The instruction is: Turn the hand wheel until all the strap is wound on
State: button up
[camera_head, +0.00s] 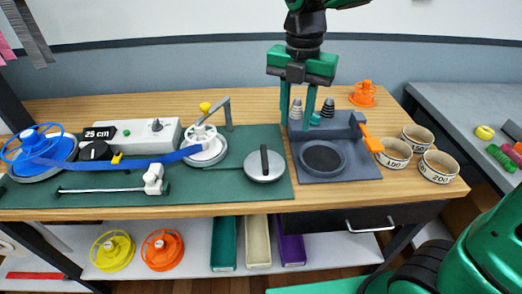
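A blue strap (125,163) runs across the green mat from a blue spool (38,147) at the left to a white reel (203,146). Much strap still shows on or at the blue spool; how much is on the white reel is unclear. A yellow knob (205,107) stands above the white reel by a grey bent arm (226,108). A grey disc with a dark upright bar handle (265,165) sits to its right; I cannot tell for sure which is the hand wheel. My gripper (297,118) points down, fingers apart and empty, right of these, over the dark scale's back.
A dark scale (338,172) with small weights and an orange lever (371,140) stands right of the mat (225,187). A control box (128,134) stands behind the strap. Spools and bins fill the shelf below.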

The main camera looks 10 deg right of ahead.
aim_at(263, 155)
jog(key=a+n, duration=0.6)
jog(key=a, duration=0.1)
notch_tip(263, 155, down, 10)
jog(key=shift+f, duration=0.25)
grip_shut()
jog(key=shift+a, duration=0.15)
